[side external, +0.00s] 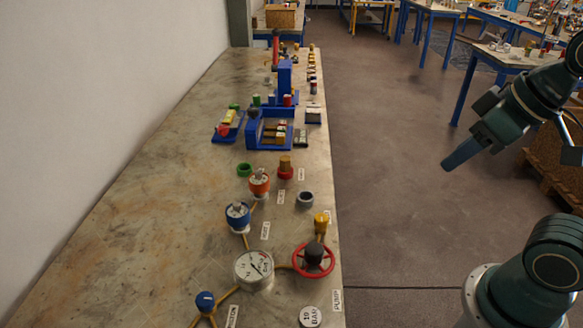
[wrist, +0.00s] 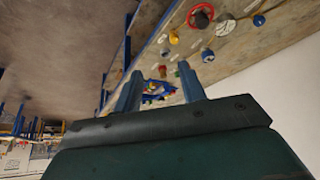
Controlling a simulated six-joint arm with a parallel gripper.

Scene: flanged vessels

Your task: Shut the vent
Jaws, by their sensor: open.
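Several fittings stand on the bench, and I cannot tell for sure which is the vent. In the side view there are a red handwheel (side external: 314,260) with a black knob, a yellow knob (side external: 321,222), a blue-topped fitting (side external: 237,215), an orange-topped fitting (side external: 259,183) and a small blue knob (side external: 205,301), with brass pipes among them. My gripper (side external: 460,156) is off to the right of the bench, over the floor, well apart from all of them. In the wrist view my gripper (wrist: 157,76) has its two fingers apart with nothing held between them.
A round pressure gauge (side external: 254,268) sits beside the handwheel. A red-based brass fitting (side external: 285,170), a green ring (side external: 244,170) and a grey ring (side external: 305,199) stand further back. Blue racks (side external: 270,130) hold small parts. The bench's left side is bare, along a white wall (side external: 90,90).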

